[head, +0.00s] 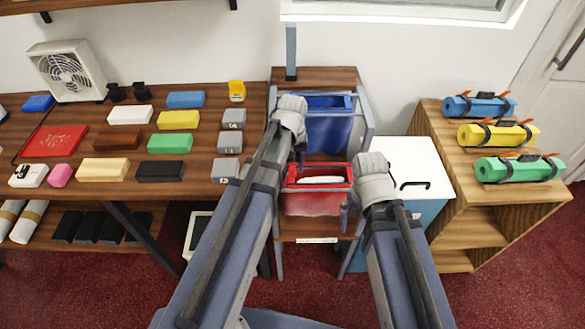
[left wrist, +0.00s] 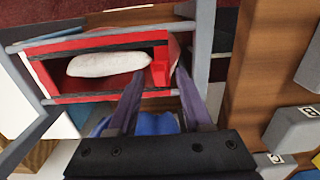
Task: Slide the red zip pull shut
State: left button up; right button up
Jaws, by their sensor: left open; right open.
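A red pouch (head: 318,203) hangs in a grey frame, its mouth open, with a white item (head: 320,180) inside. In the left wrist view, the pouch's red rim (left wrist: 95,98) surrounds the white item (left wrist: 108,64). The red zip pull (left wrist: 160,73) is a small red block at the right end of the mouth. My left gripper (head: 299,155) is open, and in the left wrist view its fingertips (left wrist: 158,76) lie on either side of the pull; contact is unclear. My right gripper (head: 346,215) is open and empty by the pouch's right side.
A blue pouch (head: 328,130) hangs behind the red one in the same frame (head: 365,115). Coloured blocks and grey numbered blocks (head: 229,142) cover the table to the left. A white-topped cabinet (head: 415,160) and a shelf with rolls (head: 520,170) stand right.

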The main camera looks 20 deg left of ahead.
pick_arm(q)
jog(key=shift+c, duration=0.3)
grip_shut()
dwell(1.1)
